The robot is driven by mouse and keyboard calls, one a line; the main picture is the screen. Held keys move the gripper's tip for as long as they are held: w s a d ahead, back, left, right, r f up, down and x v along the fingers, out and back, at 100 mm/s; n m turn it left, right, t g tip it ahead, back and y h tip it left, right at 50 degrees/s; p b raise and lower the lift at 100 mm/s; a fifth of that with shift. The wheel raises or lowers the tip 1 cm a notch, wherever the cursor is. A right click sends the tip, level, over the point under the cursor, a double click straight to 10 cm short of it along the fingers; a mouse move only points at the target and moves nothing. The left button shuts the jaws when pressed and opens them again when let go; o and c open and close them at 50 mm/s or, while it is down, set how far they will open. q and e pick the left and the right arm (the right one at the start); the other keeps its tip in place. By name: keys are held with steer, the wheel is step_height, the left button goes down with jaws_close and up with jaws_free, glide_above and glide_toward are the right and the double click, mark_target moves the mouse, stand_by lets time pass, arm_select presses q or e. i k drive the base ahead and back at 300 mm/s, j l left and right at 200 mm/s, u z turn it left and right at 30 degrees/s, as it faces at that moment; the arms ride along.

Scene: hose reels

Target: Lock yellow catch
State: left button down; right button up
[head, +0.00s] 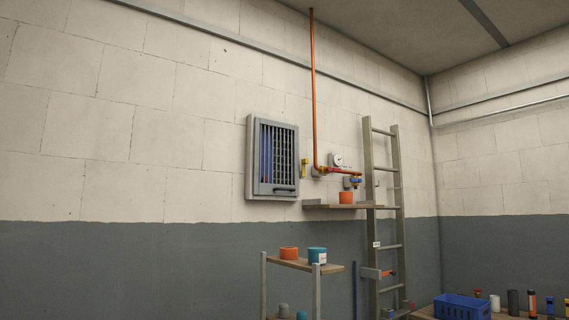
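A small yellow piece (304,168), which looks like the yellow catch, is on the wall just right of a grey wall cabinet (250,160). It is too small to tell whether it is locked. The cabinet has a barred door (278,150) with a dark handle (284,191) low on it, and the door looks closed. Blue upright shapes show behind the bars. Neither of my grippers is in view.
A copper pipe (313,80) runs down to a gauge (338,159) and a blue valve (355,181). Below are a wall shelf (325,206) and a shelf rack (297,264) with pots. A ladder (371,200) leans at the right. A blue crate (462,306) stands lower right.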

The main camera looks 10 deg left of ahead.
mark_target(304, 162)
steer(key=i+l+u, duration=0.85)
steer(key=l, duration=0.15)
steer(key=i+l, duration=0.2)
steer(key=l, duration=0.2)
steer(key=i+l, duration=0.2)
steer(key=l, duration=0.2)
steer(key=i+l+u, duration=0.1)
steer(key=l, duration=0.25)
steer(key=i+l, duration=0.25)
steer(key=l, duration=0.15)
steer(key=i+l, duration=0.2)
steer(key=l, duration=0.2)
steer(key=i+l, duration=0.15)
steer(key=l, duration=0.3)
steer(key=i+l+u, duration=0.1)
steer(key=l, duration=0.3)
steer(key=i+l, duration=0.25)
steer(key=l, duration=0.15)
